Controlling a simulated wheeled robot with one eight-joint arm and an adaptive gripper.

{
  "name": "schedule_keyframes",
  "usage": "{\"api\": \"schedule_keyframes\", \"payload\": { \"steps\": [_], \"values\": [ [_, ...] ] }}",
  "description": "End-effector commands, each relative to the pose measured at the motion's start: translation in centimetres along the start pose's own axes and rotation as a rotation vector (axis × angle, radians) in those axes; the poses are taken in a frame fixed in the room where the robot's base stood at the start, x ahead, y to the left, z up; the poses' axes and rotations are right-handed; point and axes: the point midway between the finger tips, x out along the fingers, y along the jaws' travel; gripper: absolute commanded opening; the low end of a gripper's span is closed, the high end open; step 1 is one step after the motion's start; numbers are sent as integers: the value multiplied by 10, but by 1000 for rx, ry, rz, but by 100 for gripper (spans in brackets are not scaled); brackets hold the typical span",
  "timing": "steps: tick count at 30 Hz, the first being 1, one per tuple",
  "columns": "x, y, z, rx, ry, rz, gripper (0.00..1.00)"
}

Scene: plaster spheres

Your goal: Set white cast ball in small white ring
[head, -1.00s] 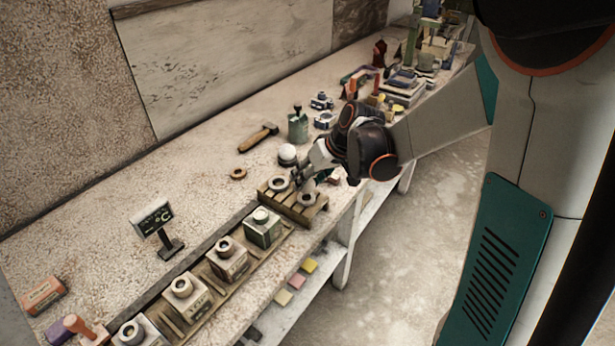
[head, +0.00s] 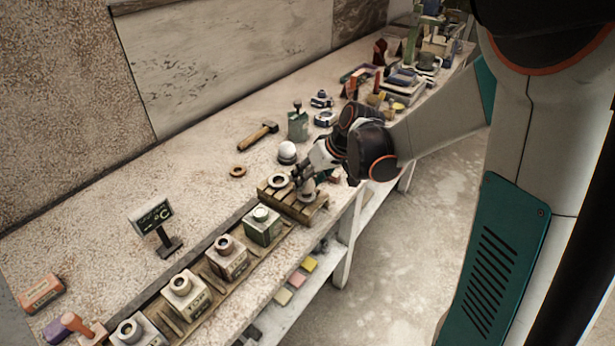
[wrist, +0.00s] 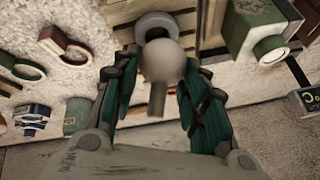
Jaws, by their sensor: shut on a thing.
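My gripper (wrist: 156,92) is shut on a pale white ball (wrist: 163,62), which sits between its dark green fingers in the wrist view. A grey-white ring (wrist: 154,24) lies just beyond the ball, and the ball overlaps its edge in the picture. I cannot tell whether they touch. In the head view my gripper (head: 303,181) is low over the near end of a wooden stand (head: 291,206). A pale ring (head: 278,181) shows on the stand's far side. The held ball is hard to make out there.
Another white ball (head: 287,149) stands on a dark base behind the stand. A row of blocks with ring tops, including a green block (head: 262,226), runs to the lower left. A hammer (head: 258,136) and a brown ring (head: 238,171) lie on the bench.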

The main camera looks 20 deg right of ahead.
Motion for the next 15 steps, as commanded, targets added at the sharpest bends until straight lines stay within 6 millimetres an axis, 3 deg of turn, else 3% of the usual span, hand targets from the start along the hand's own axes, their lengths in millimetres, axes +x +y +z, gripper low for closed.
{"api": "schedule_keyframes", "payload": {
  "steps": [15],
  "values": [
    [9,2,4,0,0,0,15]
  ]
}}
